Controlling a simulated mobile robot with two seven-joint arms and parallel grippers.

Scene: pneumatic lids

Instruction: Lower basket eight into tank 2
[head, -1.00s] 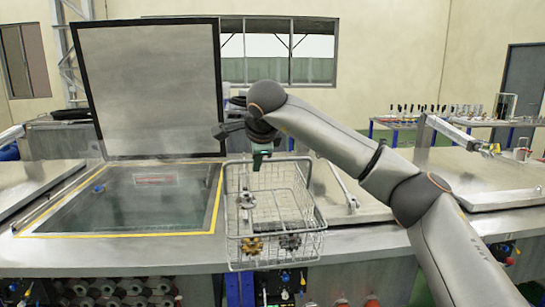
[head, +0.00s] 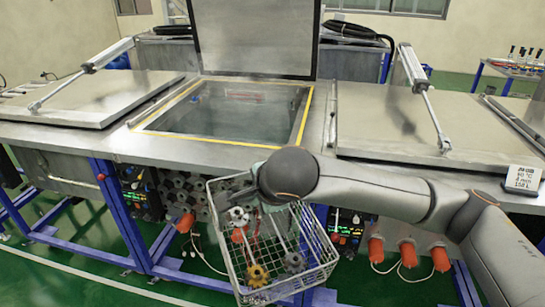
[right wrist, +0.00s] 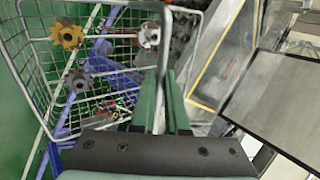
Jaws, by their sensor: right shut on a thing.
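A wire basket (head: 300,284) hangs in front of the bench's front edge, near the open tank in the head view. It holds metal gear-like parts, one brassy (head: 257,273), one dark (head: 293,262) and one silvery (head: 238,216). My right gripper (right wrist: 163,88), with green fingers, is shut on the basket's handle (right wrist: 165,45) in the right wrist view. In the head view my arm mostly hides this grip. The open tank (head: 232,112) has a yellow-edged opening with liquid inside, and its lid (head: 255,40) stands raised behind. No tank number is readable. My left gripper is not in view.
Closed lids with pneumatic cylinders flank the open tank, left (head: 95,98) and right (head: 385,120). A small sign (head: 523,178) stands at the right front. Orange plugs (head: 376,250) and control boxes line the bench front. The tank opening is clear.

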